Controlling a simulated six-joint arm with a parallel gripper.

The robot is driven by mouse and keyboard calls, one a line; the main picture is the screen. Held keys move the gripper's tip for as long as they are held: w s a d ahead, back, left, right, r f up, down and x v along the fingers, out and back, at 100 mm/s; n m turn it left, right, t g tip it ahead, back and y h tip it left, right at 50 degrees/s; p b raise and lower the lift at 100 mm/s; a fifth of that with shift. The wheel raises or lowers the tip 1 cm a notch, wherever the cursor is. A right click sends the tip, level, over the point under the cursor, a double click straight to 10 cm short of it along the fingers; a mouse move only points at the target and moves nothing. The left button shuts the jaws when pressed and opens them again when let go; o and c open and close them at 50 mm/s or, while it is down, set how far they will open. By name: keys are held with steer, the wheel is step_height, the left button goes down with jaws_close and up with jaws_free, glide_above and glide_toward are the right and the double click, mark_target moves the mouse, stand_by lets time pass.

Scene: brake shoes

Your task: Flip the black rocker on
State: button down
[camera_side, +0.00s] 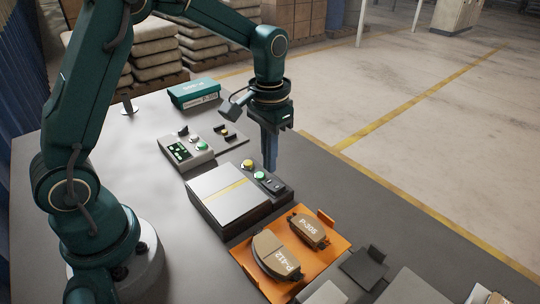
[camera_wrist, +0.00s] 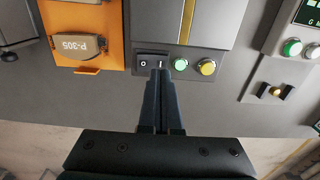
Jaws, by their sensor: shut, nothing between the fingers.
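The black rocker (camera_wrist: 149,63) sits on the control strip of a grey box, beside a green button (camera_wrist: 181,64) and a yellow button (camera_wrist: 208,67). In the side view the rocker (camera_side: 273,185) is at the right end of that strip. Its "O" mark shows on the left in the wrist view; the other end is partly covered by my fingertips. My gripper (camera_wrist: 161,75) is shut and empty, its tips at the rocker's right end. I cannot tell whether they touch it.
An orange tray (camera_side: 255,274) holds two brake pads, P-305 (camera_side: 308,231) and P-412 (camera_side: 275,255), next to the box. A second panel (camera_side: 186,152) with a display and buttons stands to the left. A green box (camera_side: 194,93) lies at the back.

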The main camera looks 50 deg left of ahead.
steer(key=shift+r, duration=2)
step_height(320, 180, up, 5)
steer(key=t, duration=0.2)
glide_above(270, 181)
steer(key=s, duration=0.2)
steer(key=s+r+t, duration=0.2)
steer(key=s+r, duration=0.2)
steer(key=s, duration=0.1)
steer(key=s+d+f+t, duration=0.1)
steer(key=s+f, duration=0.3)
steer(key=s, duration=0.4)
steer(key=shift+d+t, duration=0.15)
steer(key=shift+t, duration=0.15)
